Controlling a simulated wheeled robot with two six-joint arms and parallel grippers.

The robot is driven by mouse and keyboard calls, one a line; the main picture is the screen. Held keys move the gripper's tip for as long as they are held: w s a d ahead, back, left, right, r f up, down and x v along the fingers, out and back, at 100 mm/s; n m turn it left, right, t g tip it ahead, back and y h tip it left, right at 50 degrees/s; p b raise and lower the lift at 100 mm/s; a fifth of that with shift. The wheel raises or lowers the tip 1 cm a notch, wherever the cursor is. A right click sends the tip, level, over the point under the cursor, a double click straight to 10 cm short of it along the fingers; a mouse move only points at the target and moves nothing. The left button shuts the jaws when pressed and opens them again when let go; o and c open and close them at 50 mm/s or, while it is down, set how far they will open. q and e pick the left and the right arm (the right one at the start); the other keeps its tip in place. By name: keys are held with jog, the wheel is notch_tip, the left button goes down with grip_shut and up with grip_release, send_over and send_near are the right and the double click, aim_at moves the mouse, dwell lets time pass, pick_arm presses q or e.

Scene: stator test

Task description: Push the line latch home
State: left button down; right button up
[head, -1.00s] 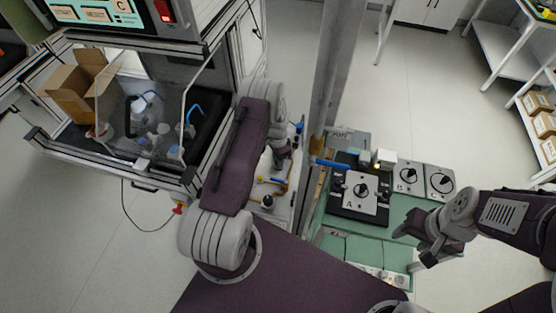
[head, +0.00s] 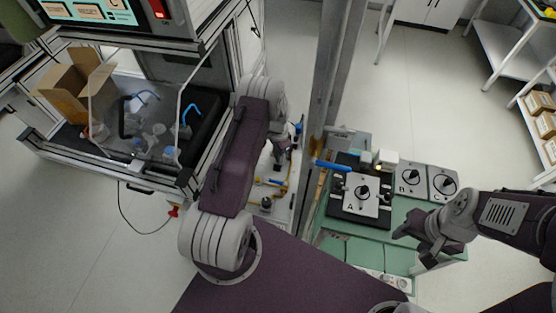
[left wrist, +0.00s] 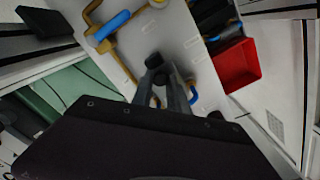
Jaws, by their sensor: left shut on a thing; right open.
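A pale panel (left wrist: 178,38) carries yellow-brown piping with a blue-handled part (left wrist: 112,25); the panel also shows in the head view (head: 281,213), partly behind my left arm. My left gripper (left wrist: 160,78) is over this panel, shut on a small dark, rounded part (left wrist: 154,61). I cannot tell for certain that this part is the line latch, nor how far in it sits. In the head view my left gripper (head: 281,150) is small and partly hidden by my arm. My right gripper (head: 408,238) is open and empty, above the green bench's right side.
A metal post (head: 322,90) stands just right of my left gripper. A dark fixture with a dial plate (head: 362,194) sits on the green bench (head: 330,226). A red bin (left wrist: 236,65) is beside the panel. An enclosure holding a cardboard box (head: 72,84) stands left.

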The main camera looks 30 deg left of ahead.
pick_arm(q)
jog(key=shift+w+r, duration=0.15)
jog(key=c, duration=1.3)
grip_release()
jog(key=shift+a, duration=0.1)
jog(key=shift+r, duration=0.3)
notch_tip(320, 180, up, 8)
jog(key=shift+r+b, duration=0.15)
jog(key=shift+b, duration=0.45)
